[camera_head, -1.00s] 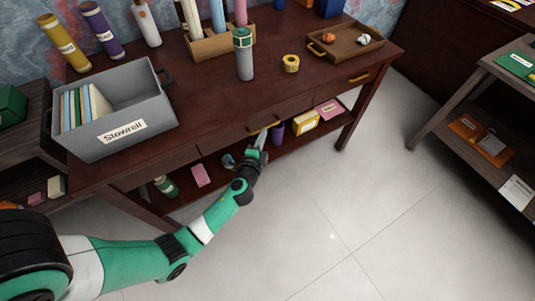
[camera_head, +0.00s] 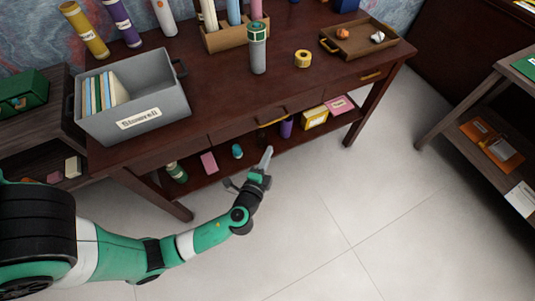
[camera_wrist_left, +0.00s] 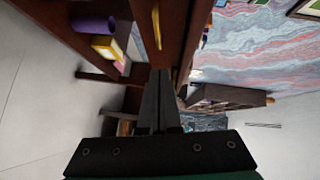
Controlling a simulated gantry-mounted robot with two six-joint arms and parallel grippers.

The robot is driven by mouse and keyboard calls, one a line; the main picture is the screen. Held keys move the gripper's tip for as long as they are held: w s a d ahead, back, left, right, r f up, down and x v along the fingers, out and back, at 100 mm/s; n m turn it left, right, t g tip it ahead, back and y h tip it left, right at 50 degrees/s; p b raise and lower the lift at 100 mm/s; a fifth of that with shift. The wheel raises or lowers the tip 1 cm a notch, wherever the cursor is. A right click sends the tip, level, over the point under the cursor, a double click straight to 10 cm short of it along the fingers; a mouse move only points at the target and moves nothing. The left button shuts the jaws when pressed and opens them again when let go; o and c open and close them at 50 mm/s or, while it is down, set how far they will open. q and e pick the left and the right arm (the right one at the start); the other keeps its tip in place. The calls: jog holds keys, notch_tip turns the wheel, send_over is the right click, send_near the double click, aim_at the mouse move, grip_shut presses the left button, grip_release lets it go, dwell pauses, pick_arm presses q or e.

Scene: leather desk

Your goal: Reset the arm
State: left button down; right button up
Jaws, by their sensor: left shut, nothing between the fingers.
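My left arm (camera_head: 205,237) is green, white and black and comes in from the lower left in the head view. Its gripper (camera_head: 267,158) is shut and empty, in front of the desk below the front drawers. In the left wrist view the gripper's fingers (camera_wrist_left: 158,100) lie together with nothing between them. The brown desk (camera_head: 225,95) stands beyond it, and the gripper looks apart from the desk's drawer handle (camera_head: 272,119). My right gripper is not in view.
On the desk are a grey bin (camera_head: 150,109), a grey cylinder with a green cap (camera_head: 258,50), yellow tape (camera_head: 303,58) and a wooden tray (camera_head: 362,45). Its lower shelf holds a yellow box (camera_head: 314,118) and other items. Floor (camera_head: 370,220) is clear to the right.

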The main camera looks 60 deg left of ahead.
pick_arm(q)
jog(key=shift+s+d+r, duration=0.1)
jog(key=shift+s+d, duration=0.25)
jog(key=shift+d, duration=0.1)
